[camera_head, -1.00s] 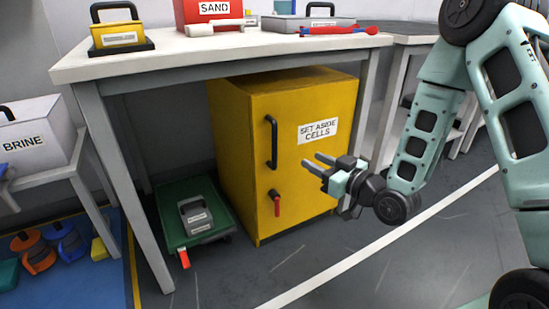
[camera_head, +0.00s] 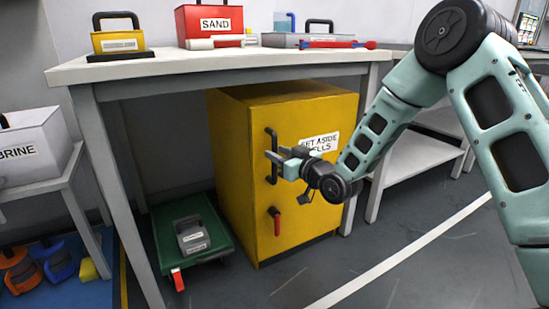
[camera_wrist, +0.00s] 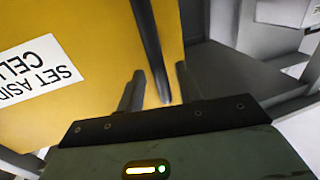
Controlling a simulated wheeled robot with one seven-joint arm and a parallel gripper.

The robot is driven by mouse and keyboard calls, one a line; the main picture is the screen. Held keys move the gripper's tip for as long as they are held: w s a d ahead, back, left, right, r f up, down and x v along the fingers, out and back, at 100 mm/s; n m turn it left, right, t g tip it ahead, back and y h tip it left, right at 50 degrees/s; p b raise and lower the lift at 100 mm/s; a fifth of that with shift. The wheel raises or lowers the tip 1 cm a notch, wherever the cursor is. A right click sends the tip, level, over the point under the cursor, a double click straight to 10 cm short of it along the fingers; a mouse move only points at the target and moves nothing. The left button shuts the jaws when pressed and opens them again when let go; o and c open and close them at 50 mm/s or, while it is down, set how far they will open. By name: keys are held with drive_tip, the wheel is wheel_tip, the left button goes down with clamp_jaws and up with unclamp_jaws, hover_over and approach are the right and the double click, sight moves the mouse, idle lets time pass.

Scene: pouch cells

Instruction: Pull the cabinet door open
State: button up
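The yellow cabinet (camera_head: 240,175) stands under the table, its door (camera_head: 315,190) flush with the body. A black vertical bar handle (camera_head: 272,137) is on the door's left side, and below it is a red lever (camera_head: 277,222) pointing down. My gripper (camera_head: 275,156) is at the handle's lower half. In the wrist view, my gripper (camera_wrist: 158,88) is open, with one finger on each side of the handle (camera_wrist: 150,45). Gaps show between the bar and both fingers. The "SET ASIDE CELLS" label (camera_head: 318,143) is partly covered by my gripper in the head view.
The white table (camera_head: 230,64) spans above the cabinet, its legs (camera_head: 115,180) either side. A green cart (camera_head: 215,225) with a grey case (camera_head: 191,235) stands just left of the cabinet. The floor in front of the door (camera_head: 330,265) is clear.

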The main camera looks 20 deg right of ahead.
drive_tip(key=shift+x, duration=1.2)
clamp_jaws()
drive_tip(key=shift+s+d, duration=0.1)
